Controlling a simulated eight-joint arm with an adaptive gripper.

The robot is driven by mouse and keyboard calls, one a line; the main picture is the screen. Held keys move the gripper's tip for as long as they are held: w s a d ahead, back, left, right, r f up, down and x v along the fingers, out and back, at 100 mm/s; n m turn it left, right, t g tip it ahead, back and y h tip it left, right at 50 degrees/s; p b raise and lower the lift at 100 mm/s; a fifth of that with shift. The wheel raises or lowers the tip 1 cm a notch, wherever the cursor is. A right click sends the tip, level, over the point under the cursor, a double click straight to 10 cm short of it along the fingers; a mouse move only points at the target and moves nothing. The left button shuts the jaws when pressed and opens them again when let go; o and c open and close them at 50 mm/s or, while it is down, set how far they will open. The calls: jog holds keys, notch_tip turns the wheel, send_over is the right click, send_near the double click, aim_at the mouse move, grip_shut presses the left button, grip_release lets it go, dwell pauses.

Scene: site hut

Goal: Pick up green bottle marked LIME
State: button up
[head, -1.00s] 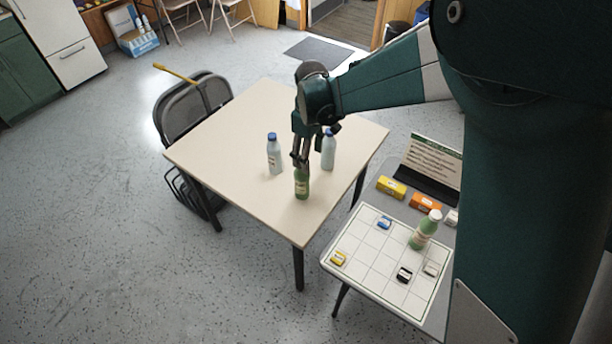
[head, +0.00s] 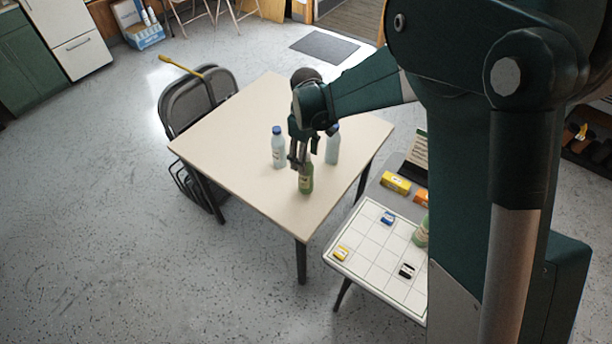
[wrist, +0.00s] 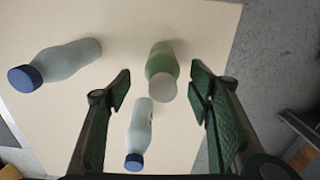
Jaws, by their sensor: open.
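A green bottle (head: 306,180) stands on the beige table near its front corner. It also shows in the wrist view, with its green body (wrist: 162,62) and pale cap, between and beyond the fingers. My gripper (head: 298,160) is open and empty, just above and slightly left of this bottle in the head view; its spread fingers (wrist: 161,86) show in the wrist view. Another green bottle (head: 421,233) stands on the gridded board, partly hidden by my body. I cannot read the lettering on either bottle.
Two pale blue-capped bottles stand on the table (head: 235,135), one left (head: 278,152) and one right (head: 332,150) of my gripper. The gridded board (head: 370,250) holds small blocks. Yellow (head: 396,183) and orange boxes lie behind it.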

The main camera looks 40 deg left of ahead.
jog(key=shift+f, duration=0.2)
jog(key=shift+s+d+f, duration=0.1)
jog(key=shift+s+f, duration=0.05)
jog(key=shift+f, duration=2.35)
jog(key=c, duration=0.9)
